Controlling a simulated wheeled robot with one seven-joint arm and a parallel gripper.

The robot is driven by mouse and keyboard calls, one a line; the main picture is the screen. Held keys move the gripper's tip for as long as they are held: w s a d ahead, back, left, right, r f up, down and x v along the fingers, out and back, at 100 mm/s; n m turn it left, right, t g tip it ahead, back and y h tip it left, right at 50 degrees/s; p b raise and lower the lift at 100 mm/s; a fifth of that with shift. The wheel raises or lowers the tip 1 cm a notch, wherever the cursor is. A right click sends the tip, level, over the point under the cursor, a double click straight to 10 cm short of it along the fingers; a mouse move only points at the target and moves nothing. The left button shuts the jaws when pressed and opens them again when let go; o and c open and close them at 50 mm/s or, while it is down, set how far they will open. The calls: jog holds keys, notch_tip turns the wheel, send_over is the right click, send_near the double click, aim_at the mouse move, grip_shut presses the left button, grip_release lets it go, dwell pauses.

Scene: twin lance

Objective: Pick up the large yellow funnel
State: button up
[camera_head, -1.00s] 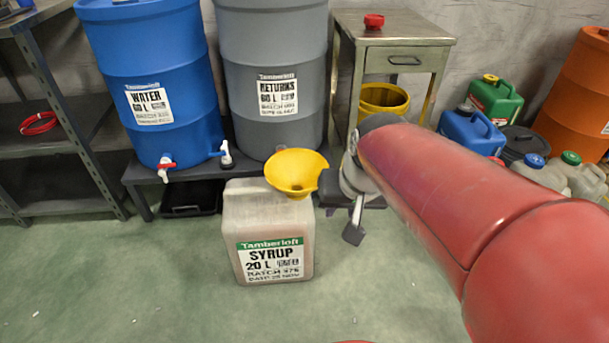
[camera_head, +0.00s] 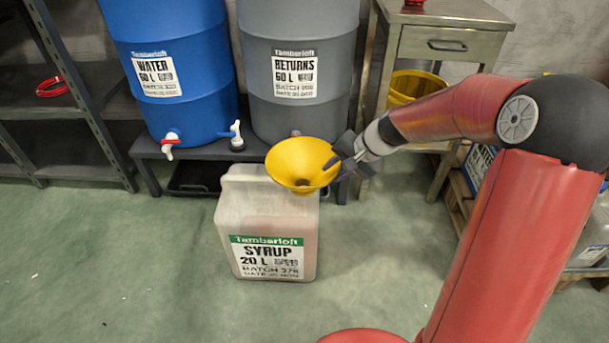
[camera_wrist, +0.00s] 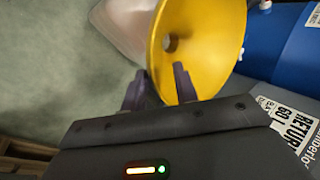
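The large yellow funnel (camera_head: 302,163) sits at the top of the syrup canister (camera_head: 268,229), its wide mouth tilted up towards the head camera. My gripper (camera_head: 336,160) is at the right side of its rim. In the wrist view, the funnel (camera_wrist: 205,45) fills the upper middle. My gripper (camera_wrist: 160,72) is open there, with a clear gap between its fingers. One fingertip is outside the rim and the other lies over the inside of the mouth. Whether either finger touches the rim cannot be told. The funnel's spout is hidden.
A blue water drum (camera_head: 165,100) and a grey returns drum (camera_head: 292,105) stand on a low bench behind the canister. A metal cabinet (camera_head: 446,45) and a yellow bucket (camera_head: 412,86) are at the right. The floor left of the canister is clear.

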aim_at(328, 175)
jog(key=x, duration=0.4)
jog(key=shift+w+f+b, duration=0.3)
jog(key=shift+w+f, duration=0.05)
grip_shut()
